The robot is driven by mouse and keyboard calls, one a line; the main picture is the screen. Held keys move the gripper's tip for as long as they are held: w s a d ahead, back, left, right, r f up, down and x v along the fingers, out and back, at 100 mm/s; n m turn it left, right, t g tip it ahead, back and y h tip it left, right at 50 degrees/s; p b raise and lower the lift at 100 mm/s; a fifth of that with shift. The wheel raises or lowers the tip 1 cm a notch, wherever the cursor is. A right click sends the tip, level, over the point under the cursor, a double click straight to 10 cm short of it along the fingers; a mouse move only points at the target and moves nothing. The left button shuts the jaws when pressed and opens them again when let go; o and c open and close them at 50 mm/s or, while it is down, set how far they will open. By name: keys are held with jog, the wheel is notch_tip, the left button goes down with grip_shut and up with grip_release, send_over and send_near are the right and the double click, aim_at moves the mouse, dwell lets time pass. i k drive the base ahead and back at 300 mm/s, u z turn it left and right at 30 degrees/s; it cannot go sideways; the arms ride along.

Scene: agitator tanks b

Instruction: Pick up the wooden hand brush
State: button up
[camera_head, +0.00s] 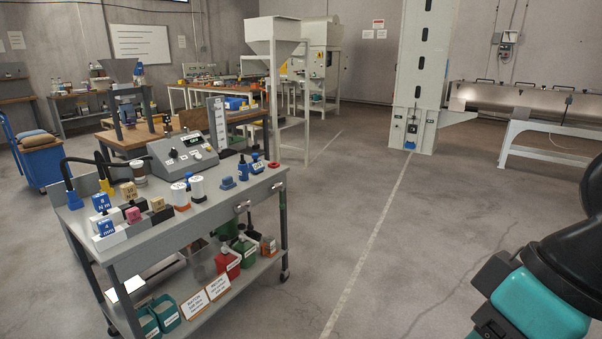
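I cannot make out a wooden hand brush for certain in the head view. The nearest work surface is a grey metal cart (215,207) at the left, crowded with small items, and none of them is clearly a brush. Part of my arm (540,300), teal and black, shows at the lower right, apart from the cart. My gripper's fingers are not in the picture.
The cart carries a grey control box (183,153) and colored blocks; its lower shelf holds green and red containers. Behind stand a wooden-topped table (130,139) and a hopper frame (273,45). A blue trolley (42,167) is far left. The middle floor is clear.

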aim_at(157, 118)
jog(key=z, duration=0.25)
jog(key=i, duration=4.5)
jog(key=u, duration=0.7)
jog(key=i, duration=1.9)
jog(key=u, duration=1.2)
jog(key=i, duration=1.15)
jog(key=u, duration=0.55)
jog(key=i, duration=1.1)
jog(key=u, duration=0.65)
jog(key=i, duration=0.65)
jog(key=u, duration=0.25)
